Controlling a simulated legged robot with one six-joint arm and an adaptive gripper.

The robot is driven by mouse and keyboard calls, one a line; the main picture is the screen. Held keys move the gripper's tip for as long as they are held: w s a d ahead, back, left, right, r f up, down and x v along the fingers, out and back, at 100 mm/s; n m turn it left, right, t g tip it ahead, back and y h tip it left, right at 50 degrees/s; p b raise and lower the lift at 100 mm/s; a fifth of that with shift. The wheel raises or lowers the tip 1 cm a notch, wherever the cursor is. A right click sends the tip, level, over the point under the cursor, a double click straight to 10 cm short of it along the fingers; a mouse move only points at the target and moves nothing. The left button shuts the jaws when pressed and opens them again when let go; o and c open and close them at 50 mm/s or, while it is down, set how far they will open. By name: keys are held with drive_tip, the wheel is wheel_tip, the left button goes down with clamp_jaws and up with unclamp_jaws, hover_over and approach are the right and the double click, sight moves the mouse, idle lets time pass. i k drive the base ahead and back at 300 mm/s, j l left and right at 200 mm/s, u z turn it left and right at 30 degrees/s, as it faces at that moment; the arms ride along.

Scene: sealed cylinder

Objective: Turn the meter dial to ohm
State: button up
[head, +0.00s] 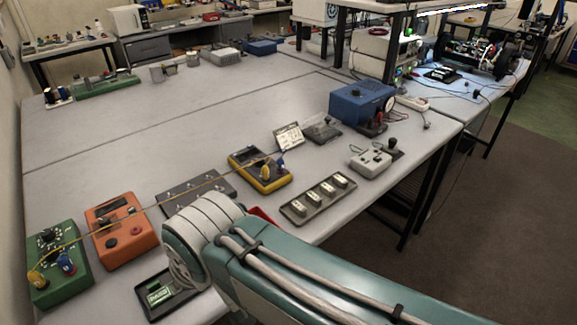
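A yellow-edged handheld meter (260,170) lies on the grey bench near the middle of the head view. Its face is dark and too small to read, so I cannot tell where its dial points. A blue plug (280,162) sits at its right side. A thin yellow lead (150,205) runs from near the meter to a green box (58,262) at the lower left, which has a black knob, a yellow plug and a blue plug. My teal and grey arm reaches in from the lower right, in front of the bench. My gripper does not show.
An orange box (121,230) and a dark panel (195,193) stand left of the meter. A switch strip (319,198), a small white box (370,163) and a blue gauge box (362,105) stand to its right.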

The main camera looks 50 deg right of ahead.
sight(260, 163)
drive_tip(key=i+l+z, duration=0.1)
drive_tip(key=z, duration=1.3)
drive_tip(key=i+j, duration=0.05)
